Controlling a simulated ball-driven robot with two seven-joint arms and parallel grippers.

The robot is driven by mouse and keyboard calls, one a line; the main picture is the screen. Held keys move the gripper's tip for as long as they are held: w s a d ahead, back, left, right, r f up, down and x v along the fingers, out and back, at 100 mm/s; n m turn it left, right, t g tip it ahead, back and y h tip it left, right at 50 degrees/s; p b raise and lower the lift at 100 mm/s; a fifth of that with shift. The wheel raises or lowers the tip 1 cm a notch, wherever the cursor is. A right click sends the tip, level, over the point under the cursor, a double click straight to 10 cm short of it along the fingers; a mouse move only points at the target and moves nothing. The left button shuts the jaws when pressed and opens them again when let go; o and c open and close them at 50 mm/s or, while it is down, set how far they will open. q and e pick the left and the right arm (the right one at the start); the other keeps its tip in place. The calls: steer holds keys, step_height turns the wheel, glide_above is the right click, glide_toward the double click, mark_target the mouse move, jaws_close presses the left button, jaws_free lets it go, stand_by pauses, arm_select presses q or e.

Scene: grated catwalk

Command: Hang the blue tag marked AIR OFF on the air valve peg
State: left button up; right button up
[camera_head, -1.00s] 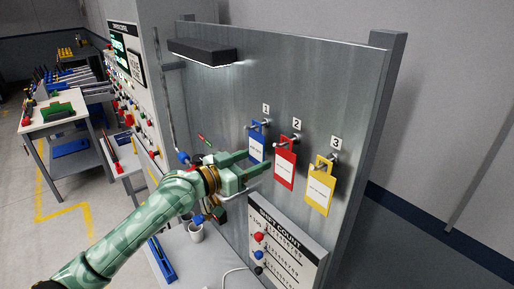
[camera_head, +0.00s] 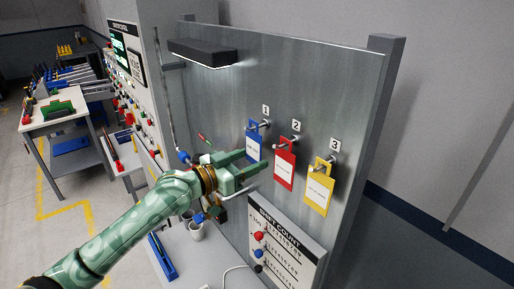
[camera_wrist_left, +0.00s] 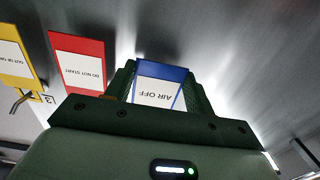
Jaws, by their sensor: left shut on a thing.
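The blue tag (camera_head: 254,146) hangs at the peg under number 1 on the grey metal board. In the left wrist view the blue tag (camera_wrist_left: 162,84) shows the words AIR OFF, upside down, between my fingers. My left gripper (camera_head: 255,162) is shut on the lower part of this tag; its fingers (camera_wrist_left: 165,90) lie along both sides. The tag's top is still at the peg (camera_head: 265,124). Which peg is the air valve peg I cannot tell. My right gripper is not in view.
A red tag (camera_head: 284,168) and a yellow tag (camera_head: 319,189) hang close to the right, at pegs 2 and 3. A lamp (camera_head: 205,52) juts out above. A shift count board (camera_head: 285,245) leans below. A white cup (camera_head: 196,232) stands beneath my wrist.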

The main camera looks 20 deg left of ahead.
arm_select(q)
steer(key=shift+s+a, duration=0.2)
steer(key=shift+s, duration=0.15)
stand_by(0.3)
steer(key=shift+s+a+r+p, duration=0.25)
steer(key=shift+s+p, duration=0.15)
steer(key=shift+s, duration=0.05)
steer(key=shift+s+a+r+p, duration=0.2)
steer(key=shift+s+a+p, duration=0.05)
steer(key=shift+s+p, duration=0.15)
steer(key=shift+v, duration=2.25)
steer(key=shift+a, duration=0.1)
